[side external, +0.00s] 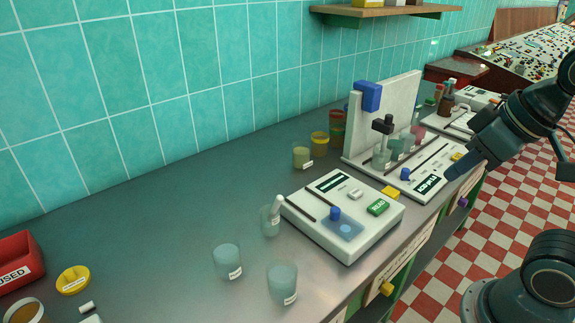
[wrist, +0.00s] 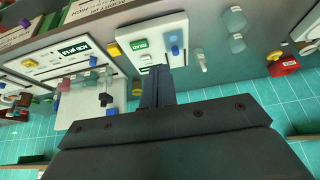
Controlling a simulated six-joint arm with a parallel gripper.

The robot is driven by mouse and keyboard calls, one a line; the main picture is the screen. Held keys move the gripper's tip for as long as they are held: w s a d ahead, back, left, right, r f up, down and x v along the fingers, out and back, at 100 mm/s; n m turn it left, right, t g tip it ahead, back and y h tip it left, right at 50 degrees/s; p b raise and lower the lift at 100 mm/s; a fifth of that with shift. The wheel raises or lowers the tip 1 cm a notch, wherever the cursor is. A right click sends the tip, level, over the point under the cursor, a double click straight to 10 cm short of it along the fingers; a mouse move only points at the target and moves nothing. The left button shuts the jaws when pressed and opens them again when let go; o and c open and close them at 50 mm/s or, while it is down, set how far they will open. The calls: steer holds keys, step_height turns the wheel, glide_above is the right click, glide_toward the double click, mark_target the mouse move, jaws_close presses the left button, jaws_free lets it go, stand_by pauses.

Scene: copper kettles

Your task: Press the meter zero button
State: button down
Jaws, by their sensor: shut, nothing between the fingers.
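The meter (side external: 325,235) is a white box on the grey counter in the side view, with a dark display at its back left. It has a green button (side external: 378,207) that seems to read READ, a small white button (side external: 355,193) beside it, and a blue knob (side external: 335,213) over a blue patch. I cannot read a zero label. My gripper (side external: 449,177) is at the right, over the neighbouring white unit and apart from the meter. In the wrist view my gripper (wrist: 154,70) is shut and empty, its fingers overlapping the edge of the meter (wrist: 127,30).
The neighbouring unit (side external: 362,162) has a tall white back panel, a blue block, a display and several jars. Loose jars (side external: 227,258) stand left of the meter. A red bin (side external: 18,252) is at far left. The tiled wall (side external: 150,80) bounds the counter.

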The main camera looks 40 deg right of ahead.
stand_by(0.5)
steer(key=m+t+y, duration=0.2)
steer(key=y, duration=0.3)
glide_above(360, 193)
step_height(360, 193, down, 10)
steer(key=shift+r, duration=0.25)
steer(key=shift+d, duration=0.1)
steer(key=shift+f, duration=0.2)
steer(key=shift+f, duration=4.2)
steer(key=shift+f, duration=0.15)
